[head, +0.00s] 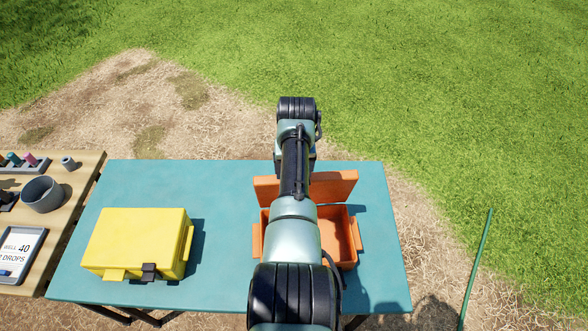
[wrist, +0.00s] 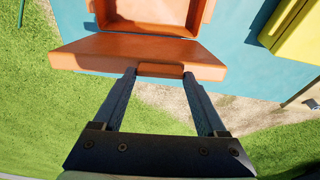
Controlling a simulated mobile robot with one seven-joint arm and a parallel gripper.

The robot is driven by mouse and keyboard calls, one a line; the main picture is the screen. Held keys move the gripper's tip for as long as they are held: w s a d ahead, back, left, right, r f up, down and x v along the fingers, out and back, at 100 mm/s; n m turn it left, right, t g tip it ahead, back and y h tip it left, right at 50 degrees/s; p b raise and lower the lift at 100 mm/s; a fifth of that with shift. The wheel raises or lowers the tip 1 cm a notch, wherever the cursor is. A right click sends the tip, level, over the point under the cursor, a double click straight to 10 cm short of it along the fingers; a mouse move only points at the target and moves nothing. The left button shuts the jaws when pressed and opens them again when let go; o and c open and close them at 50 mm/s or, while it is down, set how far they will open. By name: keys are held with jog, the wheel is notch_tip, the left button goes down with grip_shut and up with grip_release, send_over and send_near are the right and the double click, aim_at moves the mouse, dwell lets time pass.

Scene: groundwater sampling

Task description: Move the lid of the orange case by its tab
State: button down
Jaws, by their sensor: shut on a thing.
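The orange case (head: 338,236) stands open on the right part of the blue table in the head view, partly hidden behind my arm. Its lid (head: 333,188) is raised at the far side of the case. In the wrist view the lid (wrist: 105,51) shows as a broad orange panel, with the open case (wrist: 160,25) above it. My gripper (wrist: 160,75) is shut on the lid's tab (wrist: 160,70), one finger at each end. In the head view my arm hides the gripper and the tab.
A closed yellow case (head: 137,238) stands on the left of the blue table (head: 227,185). A wooden table (head: 75,200) at far left holds a grey cup (head: 42,194) and a sign (head: 20,250). A green pole (head: 477,265) is at right. Bare tabletop lies between the cases.

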jog(key=shift+w+r, duration=0.1)
grip_release()
jog(key=b+v, duration=0.1)
jog(key=v, duration=1.2)
jog(key=shift+b, duration=0.35)
jog(key=shift+c, duration=0.3)
